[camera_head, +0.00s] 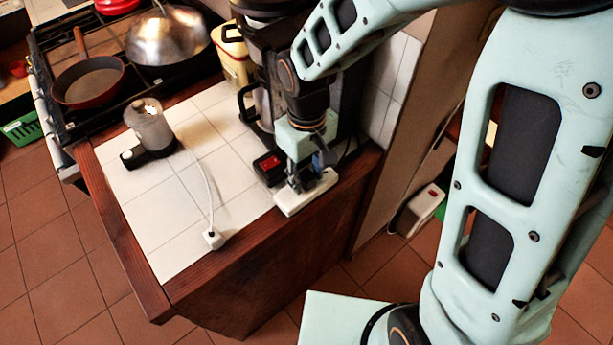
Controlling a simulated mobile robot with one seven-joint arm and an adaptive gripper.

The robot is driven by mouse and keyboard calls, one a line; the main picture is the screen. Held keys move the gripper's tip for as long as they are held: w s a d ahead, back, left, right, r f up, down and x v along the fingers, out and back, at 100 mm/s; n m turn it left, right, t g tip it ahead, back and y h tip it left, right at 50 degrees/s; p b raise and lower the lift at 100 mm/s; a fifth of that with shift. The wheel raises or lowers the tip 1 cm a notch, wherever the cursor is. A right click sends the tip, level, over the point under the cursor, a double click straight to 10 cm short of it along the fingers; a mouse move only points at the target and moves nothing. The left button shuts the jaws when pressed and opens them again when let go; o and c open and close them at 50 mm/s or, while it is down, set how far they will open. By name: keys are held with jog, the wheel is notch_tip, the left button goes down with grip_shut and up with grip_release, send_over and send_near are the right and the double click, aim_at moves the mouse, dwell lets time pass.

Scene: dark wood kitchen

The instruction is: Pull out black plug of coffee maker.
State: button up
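The black coffee maker (258,85) stands at the back right of the white tiled counter, partly hidden behind my arm. A white power strip (292,205) lies at the counter's right front edge. My gripper (305,182) points down just over the power strip, in front of the coffee maker. Its fingers look dark and small, and I cannot tell whether they are open, shut or holding anything. I cannot make out the black plug; the gripper covers much of the strip. A dark cable (350,153) shows on the counter right of the gripper.
A small appliance (149,130) stands on the counter's left, its white cord running to a loose white plug (214,238) near the front edge. A stove with a red pan (89,82) and a domed metal lid (167,38) is behind. The counter's middle is clear.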

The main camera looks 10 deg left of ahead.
aim_at(307, 174)
grip_shut()
jog(key=shift+r, duration=0.2)
jog(key=shift+r+p, duration=2.35)
jog(key=shift+r, duration=0.5)
